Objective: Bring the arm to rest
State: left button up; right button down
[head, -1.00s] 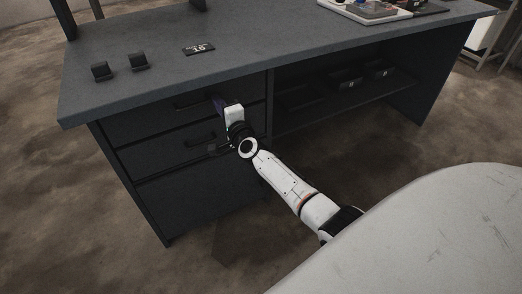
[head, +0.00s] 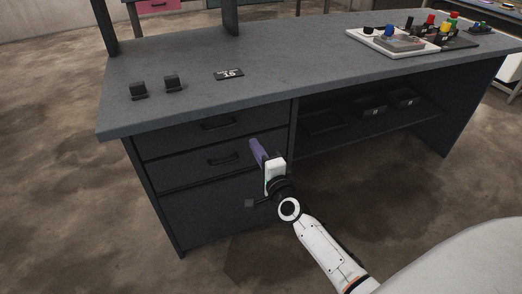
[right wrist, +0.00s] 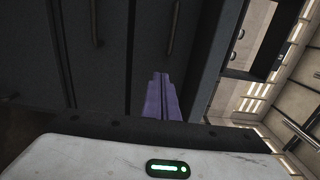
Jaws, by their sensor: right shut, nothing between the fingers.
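My right gripper (head: 257,152) has purple fingers and a white wrist. It is in front of the dark desk's drawer unit (head: 200,215), to the right of the middle drawer's handle (head: 224,160). In the right wrist view the purple fingers (right wrist: 161,98) are shut together with nothing between them, pointing toward the drawer fronts. Whether the fingertips touch the drawer front I cannot tell. The upper drawer (head: 180,136) and the middle drawer look closed. My left gripper is not in view.
The desk top (head: 290,60) carries two small black blocks (head: 172,82), a number plate (head: 229,74), and a white tray (head: 365,42) with coloured parts at the right. Black bins (head: 371,105) stand on the shelf below. The floor left of the desk is clear.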

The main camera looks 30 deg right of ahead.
jog(key=s+a+f+n+g+y, duration=0.1)
jog(key=s+a+f+n+g, duration=0.2)
jog(key=s, duration=0.7)
jog(key=s+a+f+n+g+y+p, duration=0.1)
jog(key=s+a+f+n+g+y, duration=0.1)
jog(key=s+a+f+n, duration=0.5)
jog(key=s+a+f+n+g+y, duration=0.2)
jog(key=s+a+f+n+g, duration=0.2)
jog(key=s+n, duration=0.8)
jog(key=s+a+f, duration=0.1)
jog(key=s, duration=0.2)
jog(key=shift+a+f, duration=0.25)
jog(key=shift+s, duration=0.1)
